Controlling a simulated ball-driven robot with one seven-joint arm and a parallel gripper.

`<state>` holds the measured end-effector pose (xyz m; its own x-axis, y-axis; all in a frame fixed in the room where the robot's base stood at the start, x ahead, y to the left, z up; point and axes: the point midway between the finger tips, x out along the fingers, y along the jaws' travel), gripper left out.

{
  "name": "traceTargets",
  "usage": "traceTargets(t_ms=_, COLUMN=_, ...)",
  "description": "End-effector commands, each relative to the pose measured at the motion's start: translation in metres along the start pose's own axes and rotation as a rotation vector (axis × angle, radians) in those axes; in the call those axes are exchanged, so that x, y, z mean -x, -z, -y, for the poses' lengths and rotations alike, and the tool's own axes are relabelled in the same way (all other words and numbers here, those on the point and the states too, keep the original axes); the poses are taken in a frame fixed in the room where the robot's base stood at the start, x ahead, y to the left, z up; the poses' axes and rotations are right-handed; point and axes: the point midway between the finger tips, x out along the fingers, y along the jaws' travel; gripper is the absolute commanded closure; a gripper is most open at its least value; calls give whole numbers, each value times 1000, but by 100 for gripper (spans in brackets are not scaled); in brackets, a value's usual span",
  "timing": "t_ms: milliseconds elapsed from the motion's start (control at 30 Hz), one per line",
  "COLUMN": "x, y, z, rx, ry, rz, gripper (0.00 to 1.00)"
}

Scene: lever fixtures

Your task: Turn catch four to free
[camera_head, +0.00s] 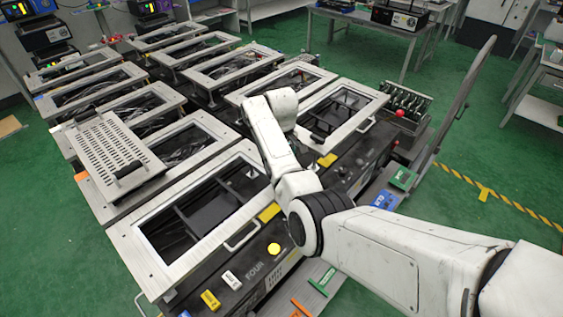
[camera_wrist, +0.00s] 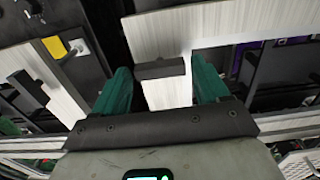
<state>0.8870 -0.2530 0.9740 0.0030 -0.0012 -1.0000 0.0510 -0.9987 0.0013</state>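The word FOUR is printed on the dark front panel (camera_head: 262,262) of the near fixture, lower middle in the head view. Which part is catch four is not clear. In the wrist view my gripper (camera_wrist: 161,88) is open, with its two green fingers well apart. A dark block (camera_wrist: 160,69) on a pale metal strip (camera_wrist: 165,93) shows between the fingers in the picture; contact is not visible. Another dark block (camera_wrist: 28,86) on a pale plate is at the left. In the head view my arm hides the gripper and whatever is at it.
Framed fixtures stand in rows; the nearest has a pale frame (camera_head: 134,252). A yellow knob (camera_head: 273,249) and several coloured tags, one green (camera_head: 322,281), sit along the front. The green floor (camera_head: 480,150) at right is mostly clear.

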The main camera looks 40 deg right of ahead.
Motion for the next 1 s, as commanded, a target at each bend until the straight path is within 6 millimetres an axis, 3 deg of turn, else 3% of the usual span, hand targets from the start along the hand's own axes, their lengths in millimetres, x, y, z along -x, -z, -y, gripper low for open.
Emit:
traceTargets(t_ms=100, x=-1, y=-1, z=0, rx=-1, ry=1, rz=2, gripper=15)
traceTargets(t_ms=467, x=8, y=0, z=0, rx=-2, ry=-1, rz=-1, gripper=15)
traceTargets(t_ms=1000, x=97, y=1, z=0, rx=-1, ry=0, rz=0, gripper=15)
